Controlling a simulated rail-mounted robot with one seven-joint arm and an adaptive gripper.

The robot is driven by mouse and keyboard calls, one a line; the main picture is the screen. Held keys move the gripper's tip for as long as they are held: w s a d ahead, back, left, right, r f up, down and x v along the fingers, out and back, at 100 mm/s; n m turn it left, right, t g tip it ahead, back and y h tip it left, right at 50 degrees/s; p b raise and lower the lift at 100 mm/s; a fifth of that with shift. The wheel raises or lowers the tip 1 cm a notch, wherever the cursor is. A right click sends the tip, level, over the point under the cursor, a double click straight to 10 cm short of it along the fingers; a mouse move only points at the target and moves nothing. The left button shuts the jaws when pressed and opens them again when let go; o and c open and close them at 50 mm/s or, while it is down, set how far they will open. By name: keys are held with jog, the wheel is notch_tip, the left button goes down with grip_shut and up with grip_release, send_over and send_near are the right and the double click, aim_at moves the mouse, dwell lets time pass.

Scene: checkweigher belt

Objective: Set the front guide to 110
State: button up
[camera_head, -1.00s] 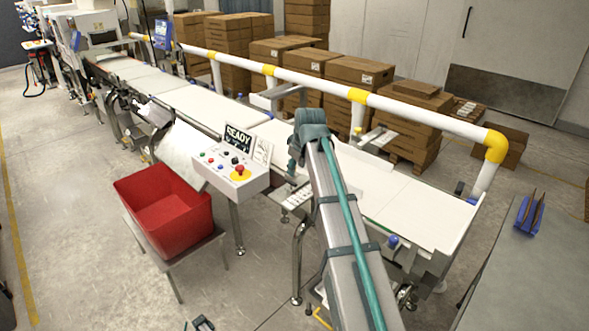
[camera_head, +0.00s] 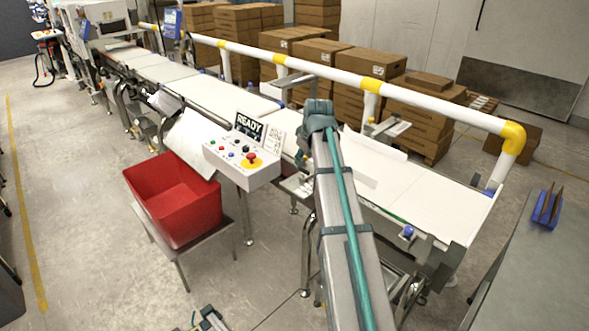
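The white checkweigher belt (camera_head: 440,203) runs from the lower right to the upper left. A blue knob (camera_head: 407,231) sits at its near edge, right of my arm. A pale upright plate (camera_head: 375,145) stands along the belt's far side. I cannot make out the front guide clearly; my arm covers part of the near edge, and no scale number is readable. My arm rises from the bottom to a joint over the belt. I cannot identify my gripper in this view.
A control box (camera_head: 240,163) with a READY display (camera_head: 249,126) and red stop button stands left of my arm. A red bin (camera_head: 175,200) rests on a low stand. A white-yellow rail (camera_head: 420,101) runs behind the belt. Cartons (camera_head: 420,110) stand beyond it.

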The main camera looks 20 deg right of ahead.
aim_at(300, 169)
jog(key=p+x, duration=0.1)
jog(key=x, duration=0.7)
jog(key=shift+f, duration=0.15)
grip_shut()
